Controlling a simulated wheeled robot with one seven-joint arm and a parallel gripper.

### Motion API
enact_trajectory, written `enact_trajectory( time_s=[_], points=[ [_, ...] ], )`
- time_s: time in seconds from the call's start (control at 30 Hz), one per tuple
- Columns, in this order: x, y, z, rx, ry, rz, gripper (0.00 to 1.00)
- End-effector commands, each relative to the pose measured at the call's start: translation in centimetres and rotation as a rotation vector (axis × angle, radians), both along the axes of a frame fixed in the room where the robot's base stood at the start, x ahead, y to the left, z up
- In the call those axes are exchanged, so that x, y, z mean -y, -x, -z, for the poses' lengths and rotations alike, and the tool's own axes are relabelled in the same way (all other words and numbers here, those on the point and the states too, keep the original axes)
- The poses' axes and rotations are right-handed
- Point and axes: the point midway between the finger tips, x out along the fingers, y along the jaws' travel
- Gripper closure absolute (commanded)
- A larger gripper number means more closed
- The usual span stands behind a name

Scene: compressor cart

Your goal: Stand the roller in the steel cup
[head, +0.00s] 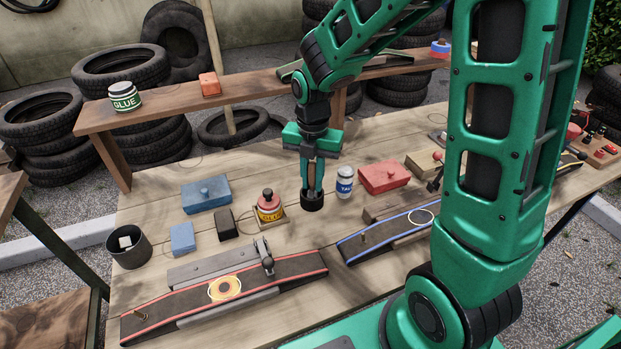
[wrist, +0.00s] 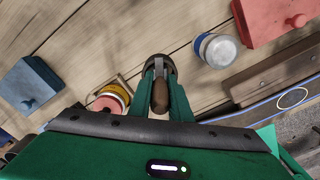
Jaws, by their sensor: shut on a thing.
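My gripper (head: 312,188) is shut on the roller, with its fingers pointing down over the middle of the bench. The roller shows a dark round end (head: 312,201) just below the fingertips. In the wrist view the roller's brown handle (wrist: 160,97) lies between the two green fingers, with a dark round part beyond it. I cannot tell whether the roller touches the bench. The dark steel cup (head: 128,257) stands upright at the bench's front left, well left of my gripper, with a small pale thing inside. The cup is not in the wrist view.
A red-and-yellow glue pot (head: 269,207) stands just left of the gripper, and a white-and-blue talc can (head: 345,184) just right. Blue boxes (head: 206,195) and a black block (head: 227,225) lie towards the cup. A red-edged strip (head: 290,275) lies in front.

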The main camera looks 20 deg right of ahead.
Motion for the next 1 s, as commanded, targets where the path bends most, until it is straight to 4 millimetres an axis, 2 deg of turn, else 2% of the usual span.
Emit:
enact_trajectory(
  time_s=[1.0],
  points=[
    [-0.04, -0.01, 0.50, 0.000, 0.000, 0.000, 1.00]
  ],
)
